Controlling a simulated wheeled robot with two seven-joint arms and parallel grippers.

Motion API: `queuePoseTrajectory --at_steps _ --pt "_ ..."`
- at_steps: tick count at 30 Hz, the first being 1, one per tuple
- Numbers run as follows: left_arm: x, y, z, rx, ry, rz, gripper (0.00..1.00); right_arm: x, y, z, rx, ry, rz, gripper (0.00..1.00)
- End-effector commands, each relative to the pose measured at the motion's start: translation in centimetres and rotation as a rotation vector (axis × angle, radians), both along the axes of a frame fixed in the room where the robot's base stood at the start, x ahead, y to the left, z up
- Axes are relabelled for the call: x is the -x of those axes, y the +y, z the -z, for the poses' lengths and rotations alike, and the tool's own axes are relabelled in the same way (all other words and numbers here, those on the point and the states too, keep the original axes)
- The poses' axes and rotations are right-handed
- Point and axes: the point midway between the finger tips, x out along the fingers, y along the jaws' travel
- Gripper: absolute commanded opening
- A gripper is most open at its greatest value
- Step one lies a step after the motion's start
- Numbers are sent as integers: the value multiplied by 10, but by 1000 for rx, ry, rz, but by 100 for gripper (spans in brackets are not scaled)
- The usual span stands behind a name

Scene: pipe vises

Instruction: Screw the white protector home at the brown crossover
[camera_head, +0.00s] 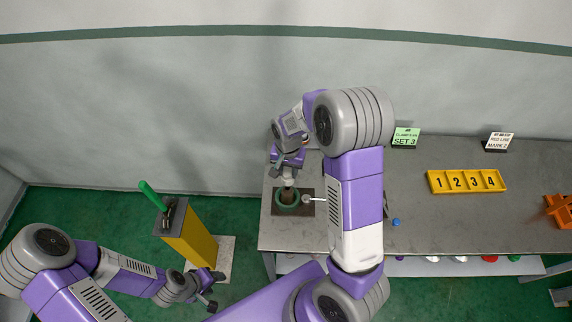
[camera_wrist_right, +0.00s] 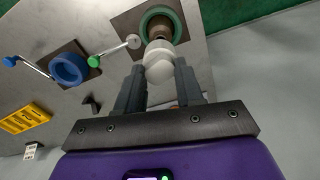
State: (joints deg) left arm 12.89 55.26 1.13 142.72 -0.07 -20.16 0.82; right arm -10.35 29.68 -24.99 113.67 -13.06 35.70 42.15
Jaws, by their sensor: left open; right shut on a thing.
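The brown crossover (camera_wrist_right: 158,30) stands in the green ring vise (camera_wrist_right: 172,14) on a dark plate. In the head view the green vise (camera_head: 281,204) is near the bench's left end, and my right gripper (camera_head: 288,180) points down over it. In the right wrist view my right gripper (camera_wrist_right: 160,85) is shut on the white protector (camera_wrist_right: 159,66), which is at the crossover's end. The fingers and the protector's body hide the thread, so I cannot tell how deep it sits. My left gripper (camera_head: 214,289) is open and empty, low at the left, away from the bench.
A yellow post (camera_head: 192,238) with a green-handled tool (camera_head: 152,195) stands left of the bench (camera_head: 420,225). A blue vise (camera_wrist_right: 70,68) is beside the green one. A yellow numbered tray (camera_head: 467,181), two signs and an orange cross-shaped holder (camera_head: 560,210) are farther right.

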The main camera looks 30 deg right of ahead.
Motion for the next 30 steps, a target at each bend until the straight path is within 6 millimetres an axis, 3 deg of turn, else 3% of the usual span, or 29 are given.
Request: queuePoseTrajectory --at_steps 8,21,30 --pt "0 0 3 0 0 0 55 1 1 4 0 0 -3 7" --pt "0 0 27 0 -1 0 55 1 1 36 1 1 -3 7" --pt "0 0 28 0 -1 0 55 1 1 38 0 0 -3 7"
